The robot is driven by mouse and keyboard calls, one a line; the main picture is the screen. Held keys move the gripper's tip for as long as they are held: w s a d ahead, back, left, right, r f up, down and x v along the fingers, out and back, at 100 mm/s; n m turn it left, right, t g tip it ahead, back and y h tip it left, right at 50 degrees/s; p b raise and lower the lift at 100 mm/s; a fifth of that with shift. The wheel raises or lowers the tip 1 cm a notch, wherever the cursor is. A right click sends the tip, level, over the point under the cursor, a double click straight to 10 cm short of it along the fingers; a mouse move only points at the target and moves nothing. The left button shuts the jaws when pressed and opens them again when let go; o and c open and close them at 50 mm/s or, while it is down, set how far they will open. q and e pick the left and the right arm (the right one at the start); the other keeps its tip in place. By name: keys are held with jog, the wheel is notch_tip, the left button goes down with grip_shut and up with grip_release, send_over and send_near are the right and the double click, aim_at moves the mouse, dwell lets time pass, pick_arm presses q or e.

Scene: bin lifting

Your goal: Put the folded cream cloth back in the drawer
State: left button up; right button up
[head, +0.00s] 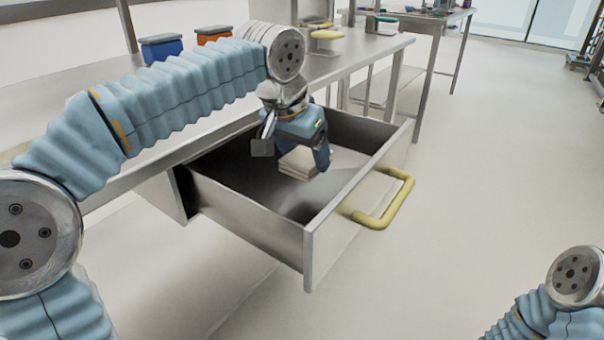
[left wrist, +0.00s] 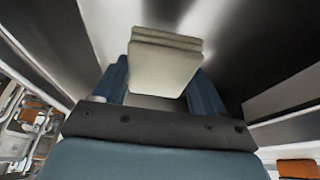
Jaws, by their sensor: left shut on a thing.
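The folded cream cloth (head: 298,162) is inside the open drawer (head: 250,212), in the head view. My left gripper (head: 296,158) reaches down into the drawer and is shut on the cloth. In the left wrist view the cloth (left wrist: 166,65) sits between the two blue fingers (left wrist: 163,88), with its folded layers showing at the far edge. I cannot tell whether the cloth touches the drawer floor. The drawer is pulled out from under the metal table and has a yellow handle (head: 385,205) on its front. My right gripper is not in view; only part of my right arm shows at the lower right.
The metal table (head: 362,52) runs above the drawer. A blue bin (head: 161,47) and an orange bin (head: 213,35) stand on it behind my left arm. Another table (head: 440,17) stands farther back. The floor to the right of the drawer is clear.

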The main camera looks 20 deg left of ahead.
aim_at(302, 186)
pick_arm(q)
jog(key=f, duration=0.1)
jog(key=w+f+b, duration=0.1)
jog(key=f, duration=0.2)
jog(key=shift+w+a+f, duration=0.35)
jog(key=shift+w+a, duration=0.05)
jog(key=shift+f, duration=0.3)
jog(key=shift+f, duration=0.1)
jog(key=o, duration=1.1)
jog(key=shift+r, duration=0.3)
jog(key=p+v, duration=0.2)
jog(key=v, duration=0.9)
jog(key=shift+s+r, duration=0.15)
jog(key=shift+r, duration=0.2)
